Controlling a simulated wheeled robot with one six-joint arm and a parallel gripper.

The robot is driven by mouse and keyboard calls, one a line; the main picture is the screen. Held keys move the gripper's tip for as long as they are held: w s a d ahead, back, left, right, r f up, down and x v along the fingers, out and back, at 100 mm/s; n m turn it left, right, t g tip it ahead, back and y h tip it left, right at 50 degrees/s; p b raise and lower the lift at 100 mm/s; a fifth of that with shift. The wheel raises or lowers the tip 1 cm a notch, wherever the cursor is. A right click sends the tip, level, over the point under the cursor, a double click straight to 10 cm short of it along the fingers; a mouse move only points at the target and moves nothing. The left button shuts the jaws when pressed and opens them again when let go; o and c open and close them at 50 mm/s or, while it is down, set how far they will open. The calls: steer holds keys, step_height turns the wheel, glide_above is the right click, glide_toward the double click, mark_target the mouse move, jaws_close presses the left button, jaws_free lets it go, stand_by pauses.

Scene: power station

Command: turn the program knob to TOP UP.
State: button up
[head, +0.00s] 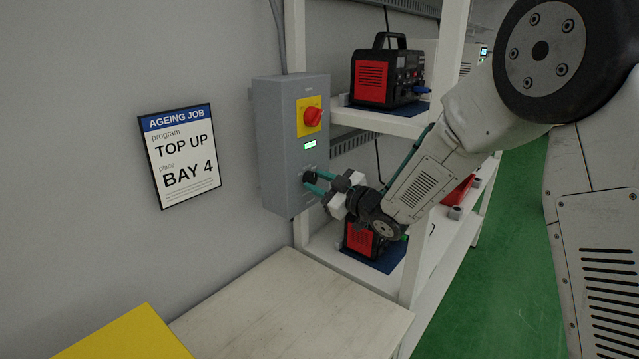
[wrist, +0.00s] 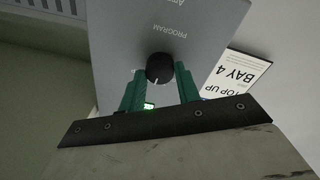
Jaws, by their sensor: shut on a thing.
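The program knob (head: 309,178) is a small black knob low on the front of a grey control box (head: 268,140). In the wrist view the knob (wrist: 159,68) shows a pale pointer line, with the word PROGRAM beside it upside down. My gripper (head: 316,183) reaches the box from the right, its green fingers shut on the knob. In the wrist view my gripper (wrist: 160,78) has one finger on each side of the knob. The position labels around the knob are too small or hidden to read. A small green display (head: 310,145) is lit above the knob.
A red switch (head: 312,117) on a yellow plate sits higher on the box. A wall sign (head: 180,155) reads TOP UP and BAY 4. A red and black unit (head: 385,76) stands on the upper shelf. A pale bench top (head: 290,310) lies below.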

steer(key=shift+n, duration=0.7)
steer(key=o, duration=1)
steer(key=shift+c, duration=0.2)
steer(key=v, duration=0.8)
